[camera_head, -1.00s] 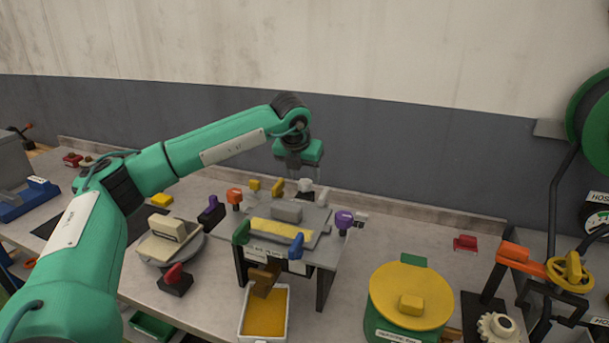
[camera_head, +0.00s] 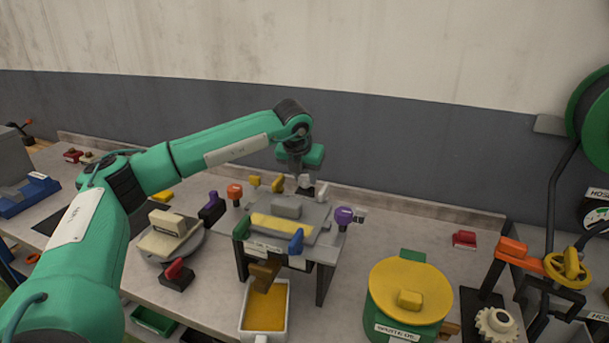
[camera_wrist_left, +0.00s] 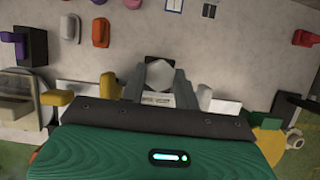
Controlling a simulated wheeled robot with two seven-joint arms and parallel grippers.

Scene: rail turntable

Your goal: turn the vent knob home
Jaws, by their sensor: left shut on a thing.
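The pale vent knob (camera_wrist_left: 160,75) stands on a dark square base in the left wrist view, with a white printed label (camera_wrist_left: 157,99) beside it. My left gripper (camera_wrist_left: 159,82) has a grey finger on each side of the knob and is shut on it. In the head view, the left gripper (camera_head: 303,180) points down at the knob behind the grey raised stand (camera_head: 323,252). The knob is mostly hidden there by the fingers. My right gripper is in neither view.
A yellow-lidded green pot (camera_head: 408,285) is at the front right. The bench behind the pot is mostly clear.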

